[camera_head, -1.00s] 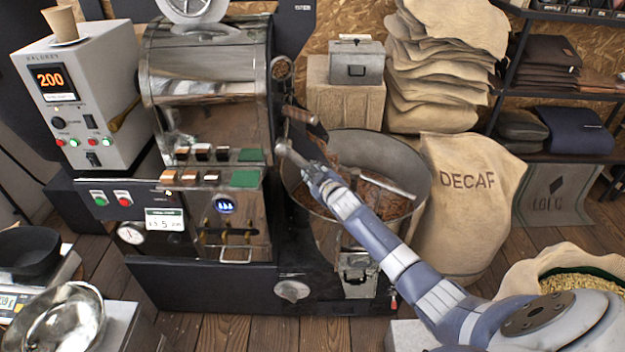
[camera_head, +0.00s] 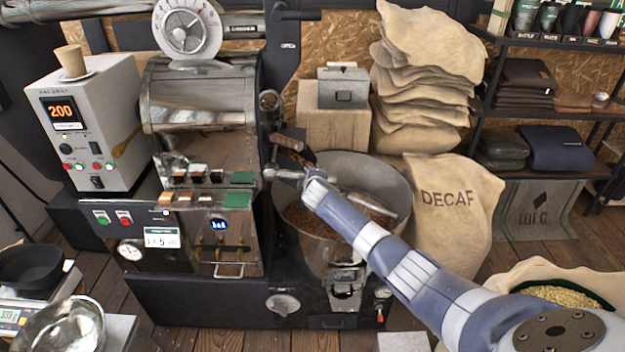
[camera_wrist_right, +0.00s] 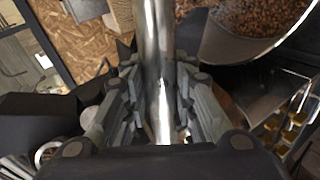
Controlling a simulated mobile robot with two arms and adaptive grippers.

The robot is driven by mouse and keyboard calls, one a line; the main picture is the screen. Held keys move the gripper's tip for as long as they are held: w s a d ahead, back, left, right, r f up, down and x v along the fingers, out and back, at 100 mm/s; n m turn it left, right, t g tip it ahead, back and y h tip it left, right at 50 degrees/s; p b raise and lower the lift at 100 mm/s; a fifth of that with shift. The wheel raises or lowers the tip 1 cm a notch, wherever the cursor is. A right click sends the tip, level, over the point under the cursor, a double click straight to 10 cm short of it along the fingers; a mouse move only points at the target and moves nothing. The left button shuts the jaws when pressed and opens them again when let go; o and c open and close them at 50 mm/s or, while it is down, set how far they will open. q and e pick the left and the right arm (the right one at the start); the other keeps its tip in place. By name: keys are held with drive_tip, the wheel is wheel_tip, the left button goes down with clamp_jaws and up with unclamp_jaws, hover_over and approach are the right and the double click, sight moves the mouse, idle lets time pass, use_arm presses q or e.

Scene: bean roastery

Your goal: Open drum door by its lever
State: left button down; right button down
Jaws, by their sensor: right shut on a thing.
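The roaster's steel drum housing (camera_head: 200,100) stands left of centre in the head view. A dark chute-like plate (camera_head: 294,156) with a brown handle (camera_head: 288,138) sticks out at its right side. My right gripper (camera_head: 272,174) is at the front right of the drum, just below that plate. In the right wrist view my gripper's (camera_wrist_right: 160,105) fingers are closed on both sides of a shiny metal bar, the lever (camera_wrist_right: 153,45). The arm and fingers hide the lever's joint and most of the drum door, so its angle is unclear. My left gripper is not in view.
A round cooling bin (camera_head: 385,180) with brown beans lies under my right forearm. A DECAF sack (camera_head: 450,205) stands right of it. A control box (camera_head: 88,120) showing 200 stands left. A metal bowl (camera_head: 62,325) is at lower left. Wooden floor shows in front.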

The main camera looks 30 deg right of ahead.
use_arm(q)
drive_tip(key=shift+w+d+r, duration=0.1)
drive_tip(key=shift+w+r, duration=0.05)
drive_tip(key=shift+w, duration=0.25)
use_arm(e)
drive_tip(key=c, duration=1.3)
unclamp_jaws()
drive_tip(key=shift+r, duration=0.1)
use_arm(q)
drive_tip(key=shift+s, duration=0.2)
use_arm(e)
drive_tip(key=v, duration=1.2)
